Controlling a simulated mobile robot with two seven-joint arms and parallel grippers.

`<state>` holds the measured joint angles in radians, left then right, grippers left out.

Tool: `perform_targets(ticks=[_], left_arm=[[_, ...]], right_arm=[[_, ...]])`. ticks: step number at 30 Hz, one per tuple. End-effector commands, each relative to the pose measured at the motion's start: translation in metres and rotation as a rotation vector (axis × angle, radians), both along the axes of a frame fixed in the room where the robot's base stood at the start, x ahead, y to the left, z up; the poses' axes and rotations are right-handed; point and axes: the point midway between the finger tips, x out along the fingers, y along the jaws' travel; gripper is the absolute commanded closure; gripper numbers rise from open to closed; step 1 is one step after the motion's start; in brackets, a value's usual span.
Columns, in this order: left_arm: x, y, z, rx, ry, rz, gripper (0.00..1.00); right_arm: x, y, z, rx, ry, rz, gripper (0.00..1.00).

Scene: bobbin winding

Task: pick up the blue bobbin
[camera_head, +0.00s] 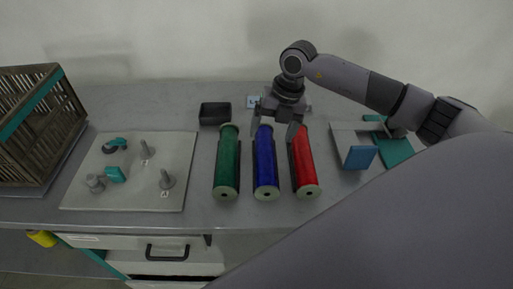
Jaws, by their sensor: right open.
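The blue bobbin (265,165) lies on the grey table between a green bobbin (227,165) on its left and a red bobbin (304,165) on its right. Its near end with a pale flange faces me. My right gripper (276,128) points down over the far end of the blue bobbin, its fingers apart. One finger is near the bobbin's left side, the other between the blue and red bobbins. I cannot tell whether the fingers touch it. My left gripper is not in view.
A pale board (135,190) with pegs and teal parts lies left. A slatted crate (38,125) stands at the far left. A small black box (214,113) is behind the green bobbin. A blue-and-teal fixture (358,157) stands right. A drawer (165,256) hangs open below.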

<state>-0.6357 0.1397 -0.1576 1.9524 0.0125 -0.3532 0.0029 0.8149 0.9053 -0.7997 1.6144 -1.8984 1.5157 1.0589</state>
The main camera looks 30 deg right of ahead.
Motion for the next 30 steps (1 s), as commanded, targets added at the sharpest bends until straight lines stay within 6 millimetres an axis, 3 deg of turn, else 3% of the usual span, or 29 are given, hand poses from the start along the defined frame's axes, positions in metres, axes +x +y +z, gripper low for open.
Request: perform_targets(ticks=[15,24,30], left_arm=[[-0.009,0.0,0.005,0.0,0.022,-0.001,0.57],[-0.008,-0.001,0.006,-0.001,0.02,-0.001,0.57],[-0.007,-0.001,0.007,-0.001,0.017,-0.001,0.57]], right_arm=[[0.004,0.013,-0.063,0.003,0.001,0.001,0.14],[0.005,0.014,-0.069,0.002,-0.001,0.002,0.14],[0.005,0.013,-0.068,0.002,-0.001,0.002,0.79]])
